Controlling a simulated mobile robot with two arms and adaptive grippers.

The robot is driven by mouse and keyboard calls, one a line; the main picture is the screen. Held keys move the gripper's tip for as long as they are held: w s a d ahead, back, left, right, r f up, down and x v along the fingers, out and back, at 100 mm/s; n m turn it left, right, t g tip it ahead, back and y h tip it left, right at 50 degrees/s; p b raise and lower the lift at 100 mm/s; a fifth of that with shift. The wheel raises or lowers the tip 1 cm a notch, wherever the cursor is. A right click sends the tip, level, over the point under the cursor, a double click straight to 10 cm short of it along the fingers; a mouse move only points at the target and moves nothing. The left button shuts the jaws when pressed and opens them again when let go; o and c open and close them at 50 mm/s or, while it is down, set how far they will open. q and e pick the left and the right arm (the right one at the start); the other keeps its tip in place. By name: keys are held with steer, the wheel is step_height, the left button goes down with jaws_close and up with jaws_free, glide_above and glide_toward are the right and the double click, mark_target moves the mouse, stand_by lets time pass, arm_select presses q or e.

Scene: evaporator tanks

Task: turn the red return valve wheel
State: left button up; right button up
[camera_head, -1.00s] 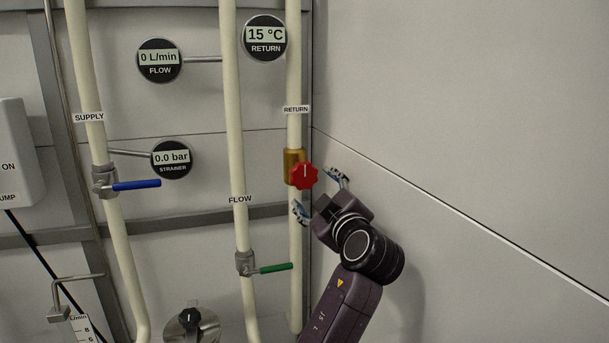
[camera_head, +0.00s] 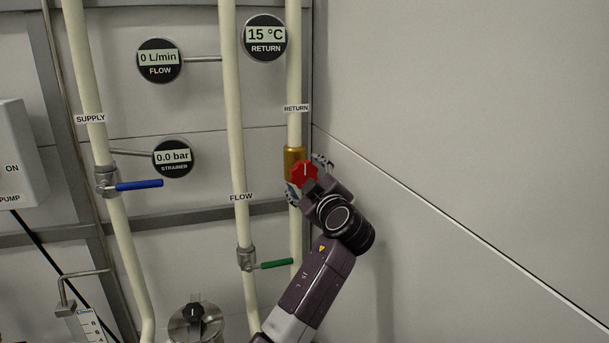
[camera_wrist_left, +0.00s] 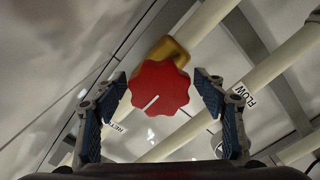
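The red return valve wheel (camera_head: 304,174) is lobed, with a white pointer line, and sits on a brass valve body (camera_head: 294,160) on the return pipe. In the left wrist view the red wheel (camera_wrist_left: 159,88) is in the middle, its white line pointing down and left. My left gripper (camera_head: 308,177) is at the wheel, with one finger on each side of it. In the left wrist view the fingers of my left gripper (camera_wrist_left: 160,80) are apart, with a narrow gap between each and the wheel's rim. My right gripper is in neither view.
The return pipe (camera_head: 294,80) runs close to the corner with a plain wall (camera_head: 460,110) on the right. The green-handled flow valve (camera_head: 276,264) is below left. A blue-handled supply valve (camera_head: 139,185) is farther left. The return gauge (camera_head: 265,35) reads 15 °C.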

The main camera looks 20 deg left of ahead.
arm_select(q)
steer(key=c, duration=1.1)
steer(key=shift+f, duration=0.1)
